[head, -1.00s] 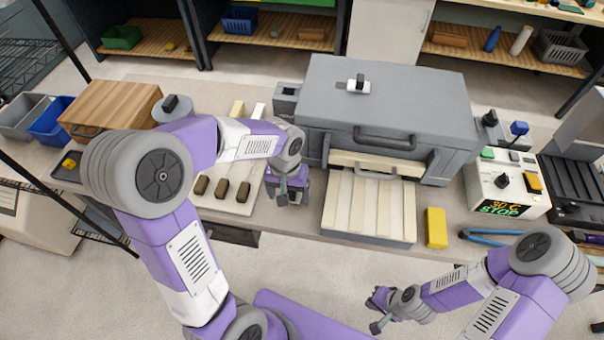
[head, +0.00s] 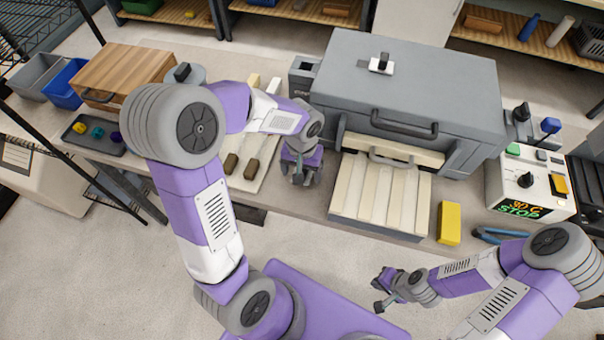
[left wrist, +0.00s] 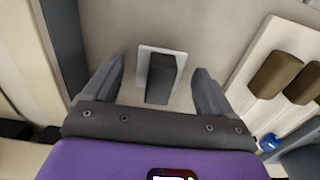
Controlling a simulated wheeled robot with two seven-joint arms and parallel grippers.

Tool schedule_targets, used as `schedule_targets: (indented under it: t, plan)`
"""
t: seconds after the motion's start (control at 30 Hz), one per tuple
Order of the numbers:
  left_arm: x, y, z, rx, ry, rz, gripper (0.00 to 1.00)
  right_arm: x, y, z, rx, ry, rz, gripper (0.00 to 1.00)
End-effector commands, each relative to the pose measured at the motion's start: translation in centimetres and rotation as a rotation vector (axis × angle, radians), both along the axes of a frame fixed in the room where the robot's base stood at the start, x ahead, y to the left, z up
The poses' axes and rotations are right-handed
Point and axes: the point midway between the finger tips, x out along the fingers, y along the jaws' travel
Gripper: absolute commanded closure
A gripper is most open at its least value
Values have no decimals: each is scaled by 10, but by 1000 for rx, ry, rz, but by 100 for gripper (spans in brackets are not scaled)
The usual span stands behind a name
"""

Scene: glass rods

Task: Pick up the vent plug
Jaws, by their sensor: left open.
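In the left wrist view a small white square plate with a dark grey block handle (left wrist: 160,78), which looks like the vent plug, lies on the table between my left gripper's fingers. My left gripper (left wrist: 157,85) is open around it, and the fingers stand apart from its sides. In the head view my left gripper (head: 300,178) points down at the table, left of the pale slatted tray, and hides the plug. A similar white piece with a dark knob (head: 381,65) sits on top of the grey kiln (head: 420,90). My right gripper (head: 381,295) is open and empty in front of the table.
The slatted tray (head: 378,230) stands close right of my left gripper. A pale board (head: 243,182) with brown-handled tools lies at its left. A yellow block (head: 449,223), blue pliers (head: 500,235) and a control box (head: 532,190) are farther right.

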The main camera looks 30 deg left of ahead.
Motion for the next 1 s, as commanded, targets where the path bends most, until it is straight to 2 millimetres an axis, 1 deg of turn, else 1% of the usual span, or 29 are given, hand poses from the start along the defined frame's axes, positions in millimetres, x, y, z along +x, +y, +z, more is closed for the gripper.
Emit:
schedule_targets:
  t: [0.07,0.1,0.27,0.4,0.47,0.5,0.67,0.77,0.87,1.0]
  plan:
    - [0,0,0,0,0,0,15,0,0,0,0,0,0,100]
    - [0,0,1,0,0,0,18,0,0,0,0,0,0,100]
    - [0,0,1,0,0,0,42,0,0,0,0,0,0,100]
    - [0,0,1,-1,0,0,64,0,0,0,0,0,0,100]
    - [0,0,1,-1,-1,0,73,0,0,0,0,0,0,100]
    - [0,0,1,-1,-1,0,76,0,0,0,0,0,0,100]
    - [0,0,1,-1,-1,0,76,0,0,0,0,0,0,100]
    - [1,0,6,-1,-2,0,76,0,0,2,0,0,0,100]
    - [1,0,20,-1,-5,1,76,0,0,7,0,0,0,100]
    - [1,0,50,-1,-6,-1,76,0,0,17,0,0,0,100]
